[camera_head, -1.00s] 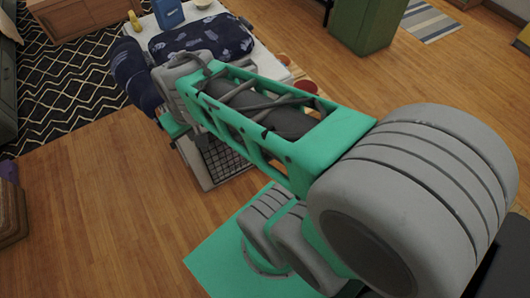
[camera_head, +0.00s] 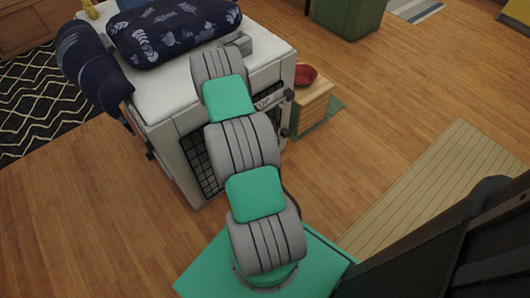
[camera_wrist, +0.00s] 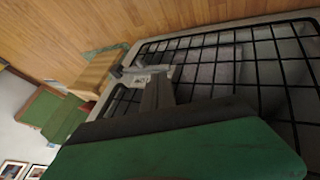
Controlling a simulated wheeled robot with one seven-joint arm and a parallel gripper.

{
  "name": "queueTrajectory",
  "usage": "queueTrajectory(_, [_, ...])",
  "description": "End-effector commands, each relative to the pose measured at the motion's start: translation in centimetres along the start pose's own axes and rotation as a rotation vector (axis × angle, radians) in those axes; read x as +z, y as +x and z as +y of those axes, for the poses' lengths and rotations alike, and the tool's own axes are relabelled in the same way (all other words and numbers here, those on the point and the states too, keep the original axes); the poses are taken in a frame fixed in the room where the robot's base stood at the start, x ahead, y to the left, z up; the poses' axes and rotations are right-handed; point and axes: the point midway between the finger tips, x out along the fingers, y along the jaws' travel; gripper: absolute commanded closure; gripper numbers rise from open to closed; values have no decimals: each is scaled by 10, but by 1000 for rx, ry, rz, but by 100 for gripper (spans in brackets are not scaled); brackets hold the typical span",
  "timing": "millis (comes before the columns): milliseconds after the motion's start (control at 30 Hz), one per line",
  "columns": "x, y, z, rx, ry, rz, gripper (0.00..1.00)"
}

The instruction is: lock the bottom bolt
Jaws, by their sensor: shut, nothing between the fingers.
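The white crate (camera_head: 178,160) with a black grid door stands in front of me in the head view. Two small dark fittings show on its right edge, an upper one (camera_head: 289,96) and a lower one (camera_head: 285,132); I cannot tell whether either is locked. In the wrist view the black grid (camera_wrist: 235,62) fills the right side. My gripper (camera_wrist: 157,88) is shut and empty there, close in front of the grid. A light grey piece (camera_wrist: 138,71) lies by its tip, possibly a bolt; contact is unclear.
A dark patterned cushion (camera_head: 175,32) and a dark rolled item (camera_head: 92,68) lie on the crate. A small wooden cabinet (camera_head: 311,108) with a red bowl (camera_head: 305,75) stands close at its right. Wooden floor (camera_head: 385,110) is open further right.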

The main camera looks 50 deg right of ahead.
Motion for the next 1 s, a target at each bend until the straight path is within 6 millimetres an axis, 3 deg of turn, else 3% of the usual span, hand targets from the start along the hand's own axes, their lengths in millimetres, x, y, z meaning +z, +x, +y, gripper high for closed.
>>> queueTrajectory(233, [1, 17, -1, 0, 2, -1, 100])
queueTrajectory(667, [2, 108, 1, 1, 4, -1, 100])
queueTrajectory(800, [1, 115, 24, 0, 5, -1, 100])
queueTrajectory(1000, [0, 119, 34, -3, -1, 0, 100])
